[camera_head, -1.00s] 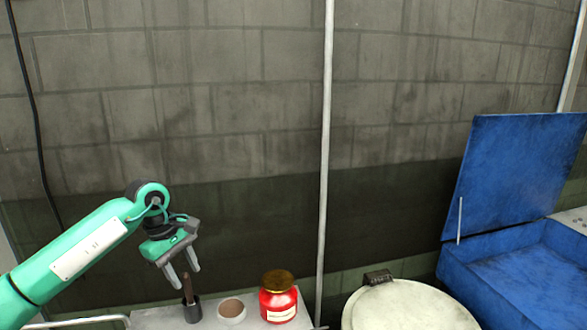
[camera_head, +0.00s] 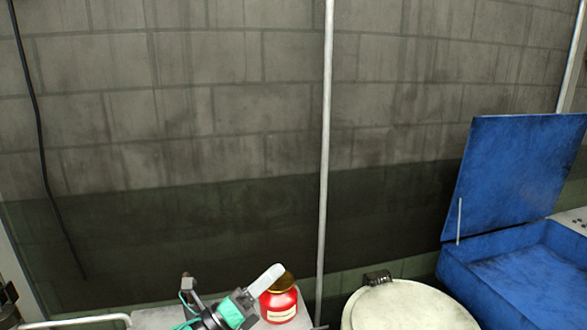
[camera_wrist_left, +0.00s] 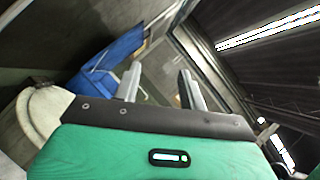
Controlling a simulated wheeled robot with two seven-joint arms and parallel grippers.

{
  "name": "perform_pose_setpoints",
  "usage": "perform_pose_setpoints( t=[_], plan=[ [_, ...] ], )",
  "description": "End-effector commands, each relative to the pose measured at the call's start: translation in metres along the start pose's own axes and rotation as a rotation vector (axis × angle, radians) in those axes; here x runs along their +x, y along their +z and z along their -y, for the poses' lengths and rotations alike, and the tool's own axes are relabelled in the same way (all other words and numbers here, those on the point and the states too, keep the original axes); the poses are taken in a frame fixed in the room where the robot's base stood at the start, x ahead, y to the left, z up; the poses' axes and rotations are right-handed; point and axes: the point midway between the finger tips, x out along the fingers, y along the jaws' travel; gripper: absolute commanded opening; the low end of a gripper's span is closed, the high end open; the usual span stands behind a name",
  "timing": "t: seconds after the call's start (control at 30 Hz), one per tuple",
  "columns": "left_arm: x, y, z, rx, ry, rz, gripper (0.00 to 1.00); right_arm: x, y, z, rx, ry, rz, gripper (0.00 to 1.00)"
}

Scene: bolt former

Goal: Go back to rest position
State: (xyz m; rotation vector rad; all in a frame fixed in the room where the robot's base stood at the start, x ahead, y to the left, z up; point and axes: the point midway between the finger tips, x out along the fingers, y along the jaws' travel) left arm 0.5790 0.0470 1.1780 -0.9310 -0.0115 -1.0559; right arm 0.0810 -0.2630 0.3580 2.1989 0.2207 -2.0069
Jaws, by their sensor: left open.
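My left gripper (camera_head: 262,284) is low in the head view, at the bottom centre-left, seen from the side with a pale finger pointing up and right. This finger overlaps the gold lid of the red jar (camera_head: 283,307) in the picture; I cannot tell how far apart they are. In the left wrist view both fingers of the left gripper (camera_wrist_left: 160,86) stand apart with nothing between them. My right gripper is not in view.
A pale table (camera_head: 152,318) lies under the gripper; the cup there is hidden. A round off-white lid (camera_head: 405,308) stands at lower right, beside an open blue box (camera_head: 530,270). A pale vertical pole (camera_head: 325,150) runs before the grey block wall (camera_head: 200,110).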

Motion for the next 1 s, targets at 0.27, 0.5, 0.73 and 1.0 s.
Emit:
perform_pose_setpoints(
  t=[0.27,0.5,0.73,1.0],
  plan=[
    [-0.091,0.013,-0.054,-0.658,0.346,0.522,0.42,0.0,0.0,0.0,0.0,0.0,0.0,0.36],
    [-0.213,-0.035,-0.094,-1.179,0.699,0.965,0.42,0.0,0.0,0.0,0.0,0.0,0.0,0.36],
    [-0.324,-0.112,-0.082,-1.546,1.048,1.35,0.42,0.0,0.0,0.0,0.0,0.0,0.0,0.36],
    [-0.396,-0.174,-0.039,-1.741,1.34,1.631,0.42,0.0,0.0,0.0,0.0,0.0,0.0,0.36]
  ],
)
